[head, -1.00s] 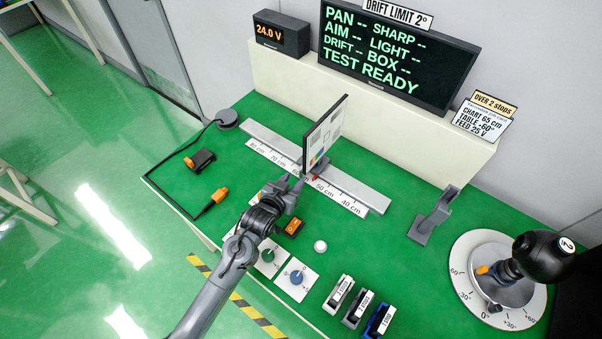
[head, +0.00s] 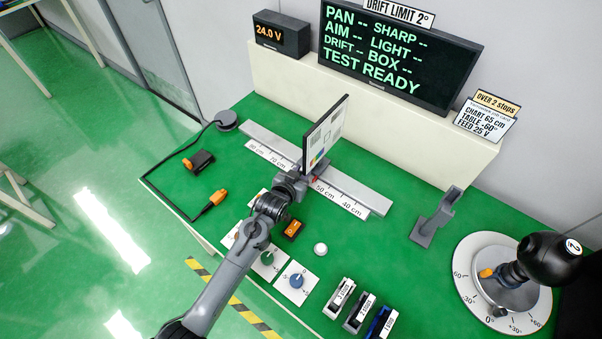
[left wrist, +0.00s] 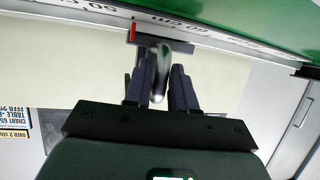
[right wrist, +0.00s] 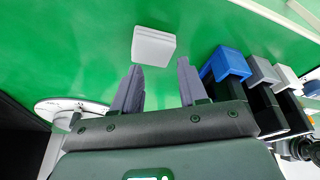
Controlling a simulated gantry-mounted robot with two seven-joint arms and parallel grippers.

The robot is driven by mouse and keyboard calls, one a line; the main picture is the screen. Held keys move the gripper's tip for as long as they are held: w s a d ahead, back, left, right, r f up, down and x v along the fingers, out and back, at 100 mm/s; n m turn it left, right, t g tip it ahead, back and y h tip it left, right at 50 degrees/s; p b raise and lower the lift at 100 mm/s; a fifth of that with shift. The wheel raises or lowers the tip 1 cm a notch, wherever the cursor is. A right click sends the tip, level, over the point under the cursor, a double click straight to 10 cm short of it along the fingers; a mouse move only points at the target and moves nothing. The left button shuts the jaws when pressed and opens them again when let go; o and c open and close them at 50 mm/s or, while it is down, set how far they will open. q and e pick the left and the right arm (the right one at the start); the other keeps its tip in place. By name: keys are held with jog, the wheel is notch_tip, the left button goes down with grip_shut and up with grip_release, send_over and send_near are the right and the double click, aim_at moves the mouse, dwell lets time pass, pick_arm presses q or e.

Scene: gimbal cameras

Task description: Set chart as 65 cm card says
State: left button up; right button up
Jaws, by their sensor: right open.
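The chart (head: 325,135) is an upright white panel with coloured patches on a grey carriage across the ruled rail (head: 362,190). Its red pointer (head: 314,179) is just left of the "50 cm" label; the exact reading is unclear. The card (head: 484,122) reads chart 65 cm, table -60°, feed 25 V. My left gripper (head: 301,176) is at the front of the carriage. In the left wrist view, its fingers (left wrist: 161,88) stand apart on either side of the carriage's grey post (left wrist: 159,68), with a gap visible. My right gripper (right wrist: 158,88) is open and empty over the green table.
A grey stand (head: 433,217) and a turntable with a degree dial (head: 470,275) are at the right. In the right wrist view, a pale block (right wrist: 153,47) lies ahead.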

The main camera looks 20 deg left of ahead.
pick_arm(q)
grip_shut()
pick_arm(e)
jog(key=shift+a, duration=0.1)
pick_arm(q)
jog(key=a, duration=0.1)
jog(key=w+a, duration=0.1)
jog(key=a, duration=0.3)
jog(key=shift+w+p, duration=0.25)
jog(key=shift+p, duration=0.1)
pick_arm(e)
jog(key=shift+a+r, duration=0.1)
jog(key=shift+r, duration=0.25)
pick_arm(q)
jog(key=shift+d, duration=0.1)
jog(key=shift+o, duration=1.7)
grip_release()
jog(key=shift+s+r, duration=0.1)
jog(key=shift+s, duration=0.05)
jog(key=shift+s+r, duration=0.15)
jog(key=shift+s, duration=0.1)
pick_arm(e)
jog(key=shift+r, duration=0.15)
pick_arm(q)
jog(key=p+v, duration=0.2)
jog(key=v, duration=0.8)
pick_arm(e)
notch_tip(320, 180, up, 2)
jog(key=shift+r, duration=0.1)
